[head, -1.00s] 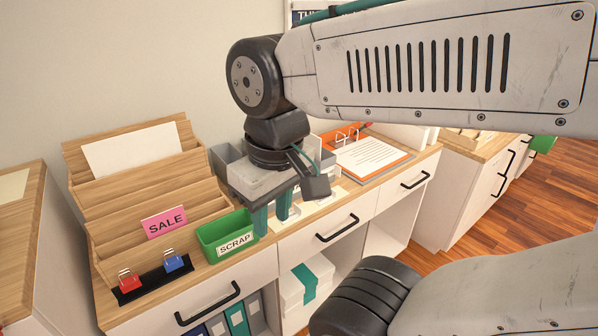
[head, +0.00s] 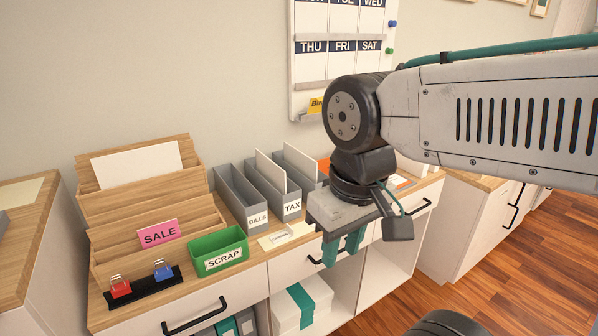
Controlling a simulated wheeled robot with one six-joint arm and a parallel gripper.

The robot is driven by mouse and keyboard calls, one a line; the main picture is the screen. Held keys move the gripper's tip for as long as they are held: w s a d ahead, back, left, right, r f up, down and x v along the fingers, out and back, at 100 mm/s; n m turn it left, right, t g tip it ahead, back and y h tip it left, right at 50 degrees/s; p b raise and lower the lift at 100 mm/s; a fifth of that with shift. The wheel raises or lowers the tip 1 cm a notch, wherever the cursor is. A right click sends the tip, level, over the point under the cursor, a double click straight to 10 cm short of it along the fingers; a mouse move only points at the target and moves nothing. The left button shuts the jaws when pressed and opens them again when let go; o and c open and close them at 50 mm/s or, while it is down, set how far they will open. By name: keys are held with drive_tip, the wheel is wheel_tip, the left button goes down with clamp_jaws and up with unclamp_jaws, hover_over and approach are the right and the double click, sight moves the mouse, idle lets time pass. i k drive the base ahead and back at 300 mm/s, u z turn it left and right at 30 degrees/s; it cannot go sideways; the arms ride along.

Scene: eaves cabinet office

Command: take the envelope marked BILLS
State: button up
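A grey upright bin (head: 229,186) carries a white label reading BILLS. No envelope shows above its rim, and its bottom is hidden. Beside it on the right, a grey bin labelled TAX (head: 292,208) has a white sheet or envelope (head: 270,172) standing up in it. A flat cream piece (head: 270,243) lies on the counter in front of the bins, with print too small to read. My gripper (head: 343,249) is to the right of the bins, pointing down over the counter's front edge. Its teal fingers are apart with nothing seen between them.
A green SCRAP tray (head: 232,238) stands left of the bins. A stepped wooden rack (head: 110,203) with a pink SALE card (head: 158,233) is farther left. Red and blue stamps (head: 161,270) sit at the front. A weekly board (head: 340,70) hangs behind.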

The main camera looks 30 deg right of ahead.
sight(275, 174)
drive_tip(key=z, duration=0.35)
drive_tip(key=i, duration=1.05)
drive_tip(key=u, duration=0.35)
